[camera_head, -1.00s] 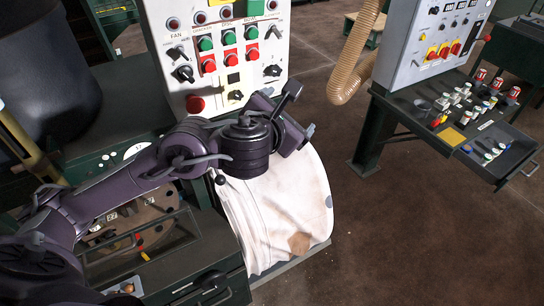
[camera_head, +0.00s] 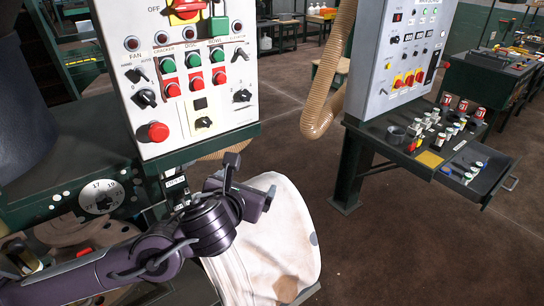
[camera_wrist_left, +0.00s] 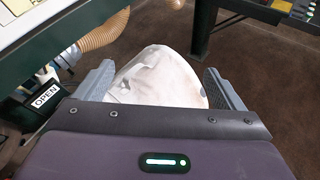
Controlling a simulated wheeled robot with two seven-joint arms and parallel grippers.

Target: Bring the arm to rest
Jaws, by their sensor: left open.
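My left arm (camera_head: 205,225) comes in from the lower left of the head view, dark purple and black. Its gripper (camera_head: 252,180) is above the white bulk bag (camera_head: 275,235), below the control panel. In the left wrist view the two grey fingers (camera_wrist_left: 158,88) stand wide apart with nothing between them. The bag (camera_wrist_left: 160,75) shows beyond the fingers, apart from them as far as I can tell. The arm hides part of the bag in the head view. My right gripper is not in view.
A control panel (camera_head: 190,85) with buttons and switches stands just behind the gripper. A dial (camera_head: 101,197) is on the machine at left. A grey cabinet (camera_head: 400,60) with a cluttered shelf (camera_head: 425,150) stands at right. Brown floor (camera_head: 390,245) is clear at lower right.

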